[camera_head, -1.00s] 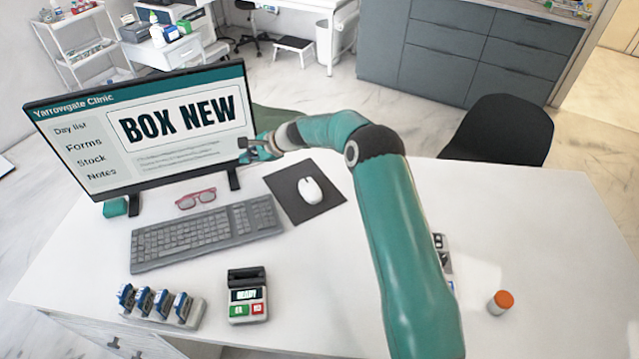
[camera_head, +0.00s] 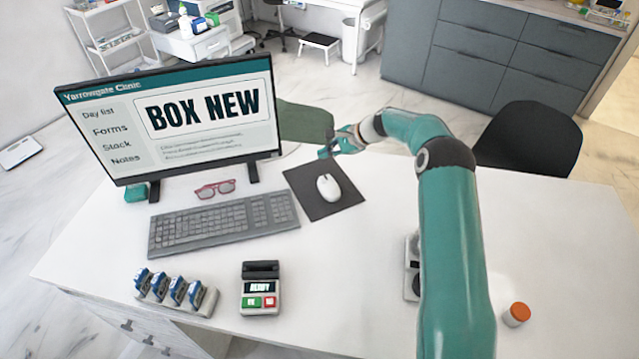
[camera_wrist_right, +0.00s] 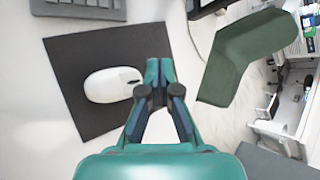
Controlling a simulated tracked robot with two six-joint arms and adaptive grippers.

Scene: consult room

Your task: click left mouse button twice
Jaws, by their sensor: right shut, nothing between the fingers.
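A white computer mouse (camera_head: 328,187) lies on a dark mouse pad (camera_head: 309,207) to the right of the keyboard. It also shows in the right wrist view (camera_wrist_right: 110,86), left of the fingertips. My right gripper (camera_head: 324,153) is shut and empty, above the far edge of the pad and behind the mouse in the head view. In the right wrist view its fingertips (camera_wrist_right: 159,70) are together beside the mouse's right end, with a small gap in the picture. I cannot tell its exact height. The monitor (camera_head: 180,122) reads "BOX NEW". My left gripper is not in view.
A grey keyboard (camera_head: 222,228) and pink glasses (camera_head: 215,189) lie left of the pad. A card terminal (camera_head: 261,289), a rack of blue-topped items (camera_head: 174,293) and an orange-capped bottle (camera_head: 516,314) stand nearer. A green chair (camera_head: 304,121) is behind the desk.

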